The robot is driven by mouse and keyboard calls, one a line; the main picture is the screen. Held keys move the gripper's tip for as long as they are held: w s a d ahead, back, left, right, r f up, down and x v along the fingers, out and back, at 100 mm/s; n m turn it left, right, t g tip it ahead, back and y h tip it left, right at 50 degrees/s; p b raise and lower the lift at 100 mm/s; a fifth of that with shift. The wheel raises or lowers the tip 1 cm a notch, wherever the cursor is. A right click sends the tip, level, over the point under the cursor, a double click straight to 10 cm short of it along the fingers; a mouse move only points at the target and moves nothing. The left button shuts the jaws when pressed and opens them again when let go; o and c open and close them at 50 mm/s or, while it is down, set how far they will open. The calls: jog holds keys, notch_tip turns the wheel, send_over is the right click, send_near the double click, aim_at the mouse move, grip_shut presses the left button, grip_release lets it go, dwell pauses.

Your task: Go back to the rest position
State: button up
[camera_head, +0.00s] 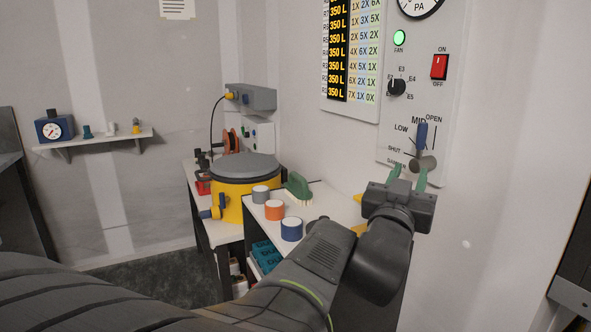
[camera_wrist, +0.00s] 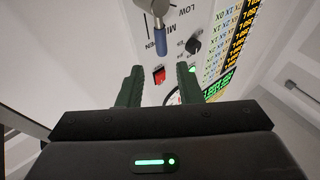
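My gripper (camera_head: 408,174) is in front of the wall control panel (camera_head: 412,112), at its lower end. Its two green fingers are apart with nothing held between them; the wrist view also shows them spread (camera_wrist: 159,80). The damper lever, with a blue handle (camera_head: 422,135) and a grey hub (camera_head: 424,163), is just above the fingers in the head view. The handle points up near the MID and OPEN marks. In the wrist view the lever (camera_wrist: 161,42) lies beyond the fingertips, apart from them. No rest position is marked in view.
The panel has a lit green fan lamp (camera_head: 399,38), a red switch (camera_head: 439,67) and a black knob (camera_head: 397,87). Below and left, a bench holds a yellow drum (camera_head: 232,207), a green brush (camera_head: 298,188) and tape rolls (camera_head: 274,210). Open floor (camera_head: 150,277) lies at left.

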aim_at(420, 141)
jog(key=x, duration=1.4)
jog(key=shift+p, duration=0.35)
jog(key=shift+s+a, duration=0.1)
jog(key=shift+s, duration=0.05)
